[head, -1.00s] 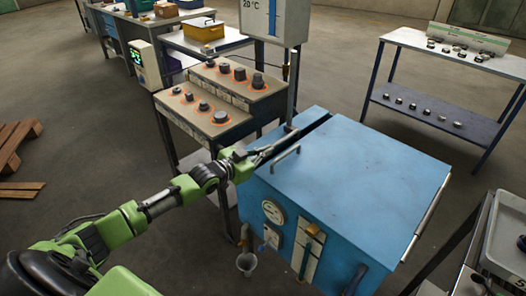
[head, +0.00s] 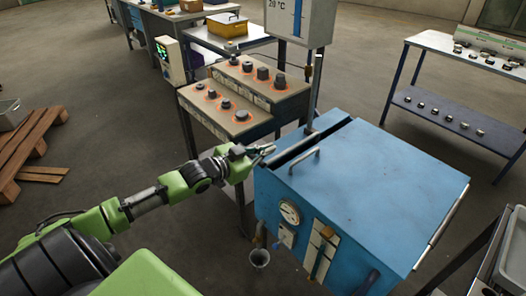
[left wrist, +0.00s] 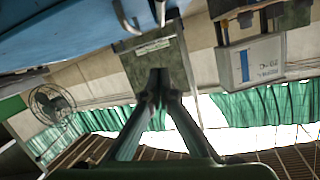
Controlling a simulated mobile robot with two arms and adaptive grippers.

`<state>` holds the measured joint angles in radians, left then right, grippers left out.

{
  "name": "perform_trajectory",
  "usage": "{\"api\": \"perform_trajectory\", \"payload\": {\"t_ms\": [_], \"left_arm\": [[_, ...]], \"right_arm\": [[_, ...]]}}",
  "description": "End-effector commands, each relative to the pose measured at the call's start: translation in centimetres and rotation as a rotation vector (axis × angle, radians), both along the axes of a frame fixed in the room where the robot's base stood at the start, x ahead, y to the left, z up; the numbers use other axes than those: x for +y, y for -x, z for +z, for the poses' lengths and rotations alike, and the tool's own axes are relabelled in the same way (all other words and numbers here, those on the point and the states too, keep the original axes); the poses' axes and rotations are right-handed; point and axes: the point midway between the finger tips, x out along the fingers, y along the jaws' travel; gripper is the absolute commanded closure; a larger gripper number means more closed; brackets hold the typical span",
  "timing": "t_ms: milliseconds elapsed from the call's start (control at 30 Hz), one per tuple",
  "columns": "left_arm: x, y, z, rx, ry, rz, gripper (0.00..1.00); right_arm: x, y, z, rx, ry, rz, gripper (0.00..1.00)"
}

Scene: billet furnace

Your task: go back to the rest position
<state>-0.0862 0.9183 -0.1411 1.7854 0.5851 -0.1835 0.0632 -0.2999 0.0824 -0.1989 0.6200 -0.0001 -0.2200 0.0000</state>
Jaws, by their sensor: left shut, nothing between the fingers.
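My left gripper (head: 264,150) is shut and empty. In the head view it is just left of the blue furnace box (head: 375,185), near its top left edge and the metal lid handle (head: 304,161). I cannot tell whether it touches the box. In the left wrist view the two fingers of my left gripper (left wrist: 158,75) meet at their tips, with nothing between them. The blue box (left wrist: 60,30) fills the upper left of that view. My right gripper is not in view.
A stepped stand (head: 240,100) with dark billets on glowing orange spots is behind the gripper. A shelf table (head: 460,75) is at right, pallets (head: 30,145) at left. Floor between pallets and stand is clear.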

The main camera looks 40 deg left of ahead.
Motion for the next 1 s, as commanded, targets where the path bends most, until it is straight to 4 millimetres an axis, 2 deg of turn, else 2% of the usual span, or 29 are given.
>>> {"api": "perform_trajectory", "payload": {"t_ms": [200, 467, 567, 667, 767, 800, 867, 1000], "left_arm": [[0.3, 1.4, 0.3, 0.0, 0.0, 0.0, 1.0], [0.4, 1.6, 0.5, -0.001, -0.001, 0.0, 1.0], [0.9, 1.7, -0.7, 0.014, 0.001, 0.015, 1.0], [2.5, 2.1, -4.2, 0.059, 0.002, 0.061, 1.0], [4.6, 3.4, -10.1, 0.136, -0.002, 0.13, 1.0], [5.3, 4.2, -12.8, 0.175, -0.004, 0.159, 1.0], [6.2, 5.8, -17.0, 0.236, -0.01, 0.197, 1.0], [6.9, 10.6, -26.6, 0.385, -0.024, 0.268, 1.0]], "right_arm": [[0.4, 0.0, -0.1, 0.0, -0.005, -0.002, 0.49], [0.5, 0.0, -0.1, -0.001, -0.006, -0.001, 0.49], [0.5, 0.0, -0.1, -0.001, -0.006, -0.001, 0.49], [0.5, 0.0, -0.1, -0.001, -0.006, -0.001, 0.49], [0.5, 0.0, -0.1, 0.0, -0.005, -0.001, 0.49], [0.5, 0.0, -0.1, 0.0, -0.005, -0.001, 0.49], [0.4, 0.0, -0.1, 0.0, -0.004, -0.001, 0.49], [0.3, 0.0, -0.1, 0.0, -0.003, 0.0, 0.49]]}}
